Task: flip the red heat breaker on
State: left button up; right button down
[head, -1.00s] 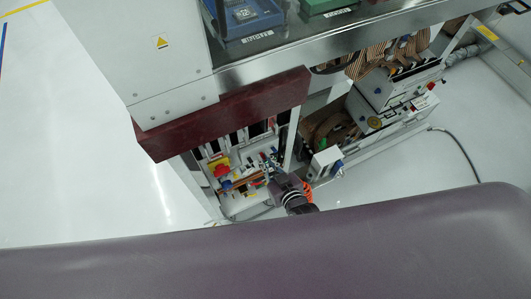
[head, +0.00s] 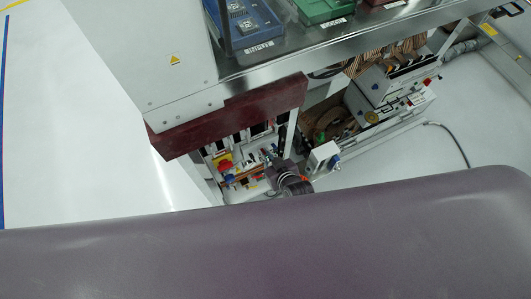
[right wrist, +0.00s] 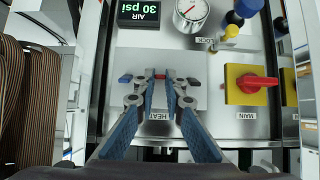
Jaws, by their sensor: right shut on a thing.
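The red heat breaker (right wrist: 160,75) is a small red piece on a grey plate (right wrist: 158,98), above the label HEAT in the right wrist view. My right gripper (right wrist: 159,78) has its two blue-padded fingers on either side of it, shut on it. In the head view my right gripper (head: 271,160) reaches into the open lower bay of the machine, where the breaker is too small to make out. My left gripper is not in view.
A red MAIN switch on a yellow plate (right wrist: 250,85) sits right of the fingers. A gauge (right wrist: 190,14) and an AIR 30 psi display (right wrist: 139,12) are above. A dark red panel edge (head: 235,117) overhangs the bay.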

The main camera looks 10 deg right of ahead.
jog(key=c, duration=2)
grip_release()
jog(key=v, duration=1.2)
jog(key=shift+f, duration=0.1)
